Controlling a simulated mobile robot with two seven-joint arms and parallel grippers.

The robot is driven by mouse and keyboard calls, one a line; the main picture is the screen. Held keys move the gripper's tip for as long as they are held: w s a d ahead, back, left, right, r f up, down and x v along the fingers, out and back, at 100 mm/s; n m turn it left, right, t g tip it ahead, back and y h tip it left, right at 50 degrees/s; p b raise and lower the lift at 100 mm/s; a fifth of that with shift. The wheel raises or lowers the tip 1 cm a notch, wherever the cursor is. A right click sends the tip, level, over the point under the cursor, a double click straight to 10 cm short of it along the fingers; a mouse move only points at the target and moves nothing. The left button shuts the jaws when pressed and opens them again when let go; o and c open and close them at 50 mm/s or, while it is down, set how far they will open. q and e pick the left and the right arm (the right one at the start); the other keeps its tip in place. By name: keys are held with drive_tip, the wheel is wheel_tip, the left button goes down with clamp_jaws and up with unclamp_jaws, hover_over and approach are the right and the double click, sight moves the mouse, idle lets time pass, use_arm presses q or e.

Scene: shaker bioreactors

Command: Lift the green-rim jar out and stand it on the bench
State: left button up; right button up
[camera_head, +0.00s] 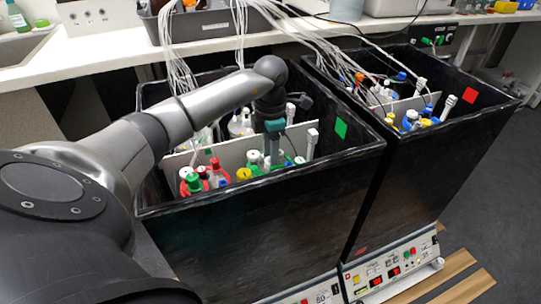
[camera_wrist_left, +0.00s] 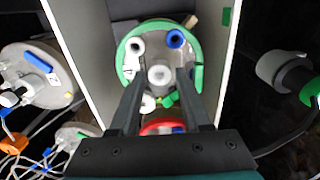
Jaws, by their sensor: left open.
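The green-rim jar (camera_wrist_left: 197,76) is seen from above in the left wrist view. Its lid carries a white port in the middle, a blue-ringed port and another white port. It sits inside the left black shaker box (camera_head: 270,205), the one with the green square. My left gripper (camera_wrist_left: 160,78) is open, its two fingers pointing at the lid on either side of the central white port. In the head view my left gripper (camera_head: 271,150) reaches down into this box and partly hides the lids below. Contact with the jar cannot be told. My right gripper is not in view.
A red-rim jar (camera_wrist_left: 160,125) is close beside the green-rim jar. Pale divider panels (camera_head: 232,152) flank it. Bundled white tubes (camera_head: 178,60) hang into the box. The right box (camera_head: 430,165) holds more jars. The white bench (camera_head: 105,55) behind has free room at left.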

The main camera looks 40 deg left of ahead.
use_arm(q)
drive_tip(key=shift+f, duration=0.35)
drive_tip(key=shift+c, duration=0.4)
clamp_jaws()
idle(0.8)
drive_tip(key=shift+w+r, duration=0.1)
drive_tip(key=shift+r, duration=0.05)
